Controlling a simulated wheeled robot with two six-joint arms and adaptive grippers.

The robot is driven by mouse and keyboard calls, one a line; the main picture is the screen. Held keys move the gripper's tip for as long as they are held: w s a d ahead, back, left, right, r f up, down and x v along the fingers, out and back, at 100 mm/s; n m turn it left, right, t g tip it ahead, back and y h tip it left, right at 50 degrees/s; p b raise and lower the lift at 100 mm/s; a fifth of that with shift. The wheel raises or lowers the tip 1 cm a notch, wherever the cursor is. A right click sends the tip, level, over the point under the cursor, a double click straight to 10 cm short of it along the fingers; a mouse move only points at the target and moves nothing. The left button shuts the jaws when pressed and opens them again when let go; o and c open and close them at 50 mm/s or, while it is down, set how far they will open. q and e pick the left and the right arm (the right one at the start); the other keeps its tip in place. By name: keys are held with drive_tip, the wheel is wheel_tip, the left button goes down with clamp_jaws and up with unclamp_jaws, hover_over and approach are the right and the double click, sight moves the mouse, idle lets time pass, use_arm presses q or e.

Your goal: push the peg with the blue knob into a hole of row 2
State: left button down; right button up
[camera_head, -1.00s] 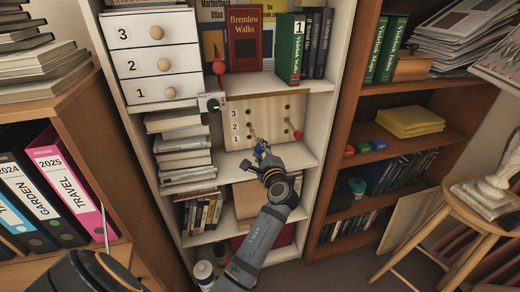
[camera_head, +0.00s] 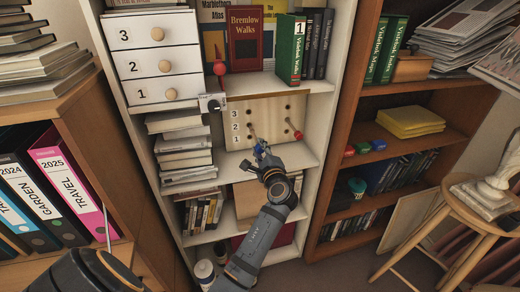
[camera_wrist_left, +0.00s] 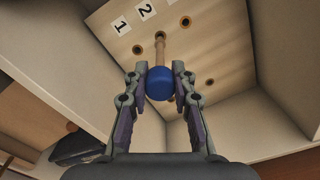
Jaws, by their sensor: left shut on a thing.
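The pegboard (camera_head: 275,108) stands in a compartment of the white bookcase, with row labels 3, 2 and 1 down its left side. My left gripper (camera_head: 261,151) is in front of its lower part, shut on the blue knob (camera_wrist_left: 160,85). The wooden shaft (camera_wrist_left: 160,50) points at the board. Its far end meets the board at the row 2 hole in the left wrist view; how deep it sits I cannot tell. Open holes (camera_wrist_left: 137,49) show in rows 1 and 3. My right gripper is not in view.
A peg with a red knob (camera_head: 297,134) sticks out of the board's right side. Stacked books (camera_head: 184,150) fill the shelf left of the board. A red ball on a stem (camera_head: 220,69) stands above the board's left corner.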

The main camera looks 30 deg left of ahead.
sight(256, 141)
use_arm(q)
drive_tip(key=shift+x, duration=2.2)
drive_tip(key=c, duration=1)
unclamp_jaws()
drive_tip(key=shift+c, duration=0.2)
drive_tip(key=shift+o, duration=0.2)
drive_tip(key=o, duration=0.4)
drive_tip(key=shift+o, duration=0.2)
drive_tip(key=shift+d+p, duration=0.15)
drive_tip(key=shift+p, duration=0.15)
